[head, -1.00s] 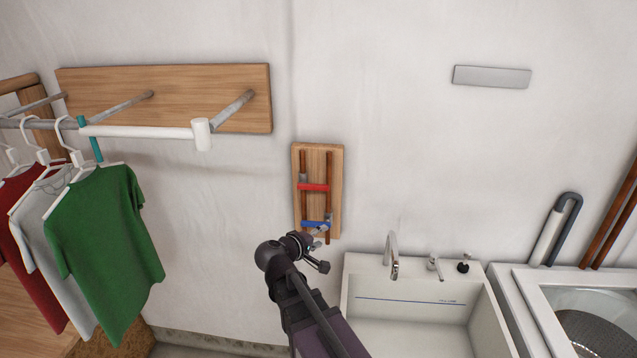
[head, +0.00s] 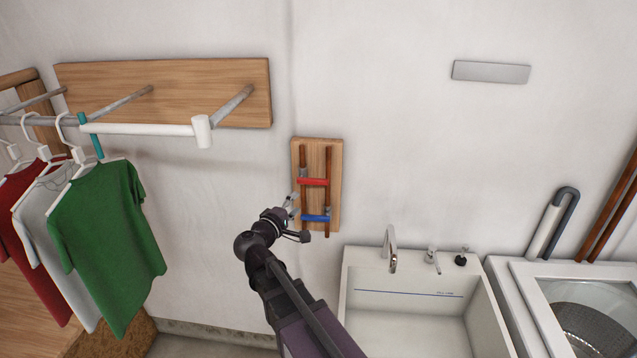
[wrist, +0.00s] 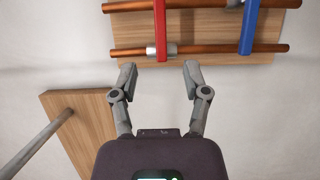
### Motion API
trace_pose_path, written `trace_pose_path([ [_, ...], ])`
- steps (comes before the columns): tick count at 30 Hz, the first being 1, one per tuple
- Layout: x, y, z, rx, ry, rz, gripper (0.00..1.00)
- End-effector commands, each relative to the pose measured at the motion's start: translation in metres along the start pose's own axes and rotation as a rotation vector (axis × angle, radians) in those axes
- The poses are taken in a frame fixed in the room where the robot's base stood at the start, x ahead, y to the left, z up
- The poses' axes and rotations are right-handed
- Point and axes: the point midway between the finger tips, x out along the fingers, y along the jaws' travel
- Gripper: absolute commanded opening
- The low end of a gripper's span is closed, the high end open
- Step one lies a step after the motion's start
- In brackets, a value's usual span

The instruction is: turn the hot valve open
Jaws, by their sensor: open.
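The red handle (head: 313,182), likely the hot valve, lies across two upright copper pipes on a small wooden board (head: 335,165). The blue handle (head: 316,218) lies across them lower down. In the wrist view the red handle (wrist: 160,25) runs down to just above the gap between my fingertips, with the blue handle (wrist: 249,25) to its right. My gripper (head: 293,205) is at the left edge of the board in the head view. In the wrist view my gripper (wrist: 160,75) is open and empty. I see no contact with the red handle.
A white sink (head: 350,305) with a faucet (head: 390,250) is below right of the board. A wooden rack (head: 160,90) with hung shirts, including a green one (head: 105,240), is to the left. A washing machine (head: 520,290) is far right.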

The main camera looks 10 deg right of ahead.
Motion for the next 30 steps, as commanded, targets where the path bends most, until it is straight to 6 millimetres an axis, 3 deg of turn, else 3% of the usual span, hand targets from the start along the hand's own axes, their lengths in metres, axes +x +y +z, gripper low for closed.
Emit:
trace_pose_path([
  [8,0.024,0.0,-0.001,0.0,-0.002,-0.001,0.6],
  [24,0.103,0.0,-0.001,0.0,-0.001,-0.001,0.6],
  [30,0.125,0.0,-0.001,0.0,-0.001,-0.001,0.6],
])
